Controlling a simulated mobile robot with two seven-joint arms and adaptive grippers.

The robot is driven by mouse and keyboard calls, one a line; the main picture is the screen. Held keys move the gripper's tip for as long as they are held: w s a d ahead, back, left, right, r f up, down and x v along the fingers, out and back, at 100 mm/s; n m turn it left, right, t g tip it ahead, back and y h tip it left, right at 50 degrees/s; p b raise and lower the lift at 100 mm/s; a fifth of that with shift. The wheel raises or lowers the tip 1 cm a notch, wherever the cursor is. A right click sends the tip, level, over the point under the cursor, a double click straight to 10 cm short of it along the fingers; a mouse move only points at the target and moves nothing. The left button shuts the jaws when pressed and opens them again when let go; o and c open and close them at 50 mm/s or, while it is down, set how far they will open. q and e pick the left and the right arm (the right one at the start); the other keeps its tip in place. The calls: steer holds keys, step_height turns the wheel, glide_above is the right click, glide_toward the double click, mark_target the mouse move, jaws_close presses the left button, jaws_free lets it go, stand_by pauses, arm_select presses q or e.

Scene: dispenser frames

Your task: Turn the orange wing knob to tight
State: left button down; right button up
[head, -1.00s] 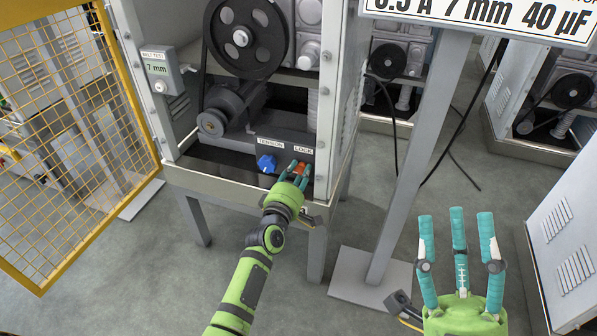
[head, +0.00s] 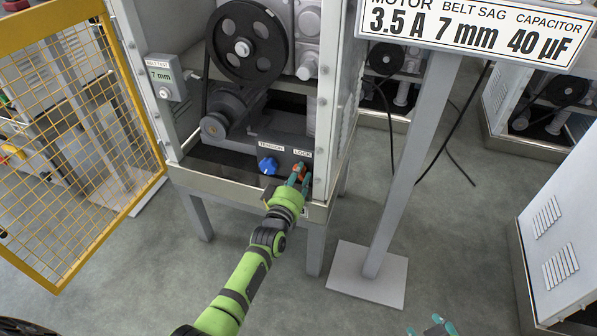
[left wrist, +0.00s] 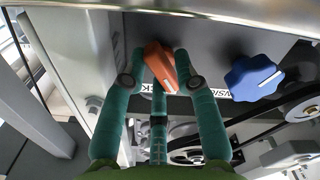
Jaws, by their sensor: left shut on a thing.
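The orange wing knob (left wrist: 160,66) sits under the LOCK label on the machine's lower panel. It also shows in the head view (head: 302,168), partly hidden by fingers. In the left wrist view its long wing points nearly up and down, slightly tilted, with a white line on it. My left gripper (head: 299,178) is shut on the knob, with teal fingers on either side of it. Only the fingertips of my right gripper (head: 434,327) show at the bottom edge of the head view; they stand apart and hold nothing visible.
A blue knob (head: 267,166) under the TENSION label sits just left of the orange one. A gauge (head: 166,76) reads 7 mm. A sign (head: 475,30) on a grey post (head: 412,150) stands right of the machine. A yellow mesh door (head: 70,150) stands open at left.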

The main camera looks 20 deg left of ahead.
arm_select(q)
steer(key=m, duration=0.2)
steer(key=m+p, duration=0.1)
steer(key=m, duration=0.1)
steer(key=shift+d+r, duration=0.2)
steer(key=shift+f+m, duration=0.1)
steer(key=shift+m, duration=1.2)
arm_select(e)
steer(key=s+d+f+g+h, duration=0.1)
steer(key=s+d+f+g, duration=0.1)
steer(key=s+f+g, duration=0.2)
steer(key=shift+s+d+f+g, duration=0.2)
steer(key=shift+s+d+g, duration=0.1)
steer(key=shift+s, duration=1.3)
arm_select(q)
steer(key=shift+d, duration=0.1)
steer(key=c, duration=1.1)
jaws_free()
steer(key=shift+f, duration=0.1)
steer(key=shift+o, duration=0.2)
arm_select(e)
steer(key=shift+f, duration=0.1)
arm_select(q)
steer(key=shift+f, duration=0.1)
arm_select(e)
steer(key=shift+w, duration=0.1)
